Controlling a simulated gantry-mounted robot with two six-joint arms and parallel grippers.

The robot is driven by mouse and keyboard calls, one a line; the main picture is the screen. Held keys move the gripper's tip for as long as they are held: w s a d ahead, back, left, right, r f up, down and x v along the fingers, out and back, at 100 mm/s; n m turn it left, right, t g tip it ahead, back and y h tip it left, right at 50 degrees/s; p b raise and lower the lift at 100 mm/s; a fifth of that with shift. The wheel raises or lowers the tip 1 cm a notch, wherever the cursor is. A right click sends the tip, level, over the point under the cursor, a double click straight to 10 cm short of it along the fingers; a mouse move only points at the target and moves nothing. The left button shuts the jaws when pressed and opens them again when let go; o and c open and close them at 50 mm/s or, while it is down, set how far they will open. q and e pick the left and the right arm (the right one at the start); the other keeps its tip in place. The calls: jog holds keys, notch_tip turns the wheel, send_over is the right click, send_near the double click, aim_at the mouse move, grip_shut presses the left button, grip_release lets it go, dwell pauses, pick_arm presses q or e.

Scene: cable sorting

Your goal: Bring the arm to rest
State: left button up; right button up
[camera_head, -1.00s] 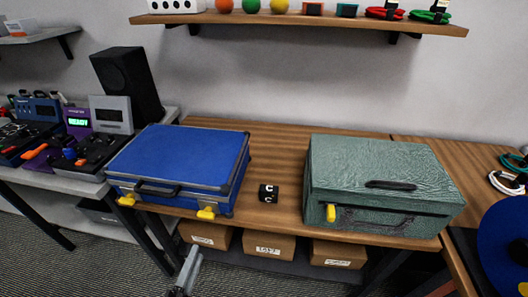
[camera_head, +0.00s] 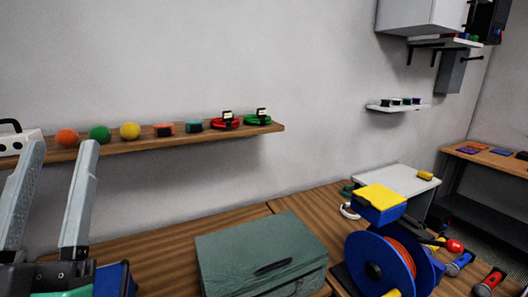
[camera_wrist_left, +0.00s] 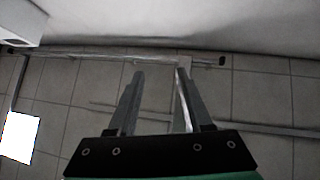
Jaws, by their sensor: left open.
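My left gripper (camera_head: 63,148) stands at the lower left of the head view. Its two grey fingers point up and are spread apart, with nothing between them. The left wrist view also shows the left gripper (camera_wrist_left: 160,72) open and empty, with a tiled surface and pale walls beyond it. It touches nothing that I can see. My right gripper is in neither view.
A wall shelf (camera_head: 160,141) holds coloured balls and cable coils behind the left gripper. A green case (camera_head: 260,250) stands on the wooden bench to its right. A blue cable reel (camera_head: 358,258) stands further right. A blue case (camera_head: 112,280) shows partly at lower left.

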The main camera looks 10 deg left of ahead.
pick_arm(q)
jog(key=s+d+r+m+t+h+p, duration=0.15)
jog(key=d+r+m+h+p, duration=0.25)
jog(key=d+r+h, duration=0.55)
notch_tip(320, 180, up, 32)
jog(key=a+h+p, duration=0.2)
jog(key=p, duration=3.1)
jog(key=shift+w+a+f+t+p, duration=0.2)
jog(key=shift+w+a+t+p, duration=0.1)
jog(key=shift+a+t+p, duration=0.1)
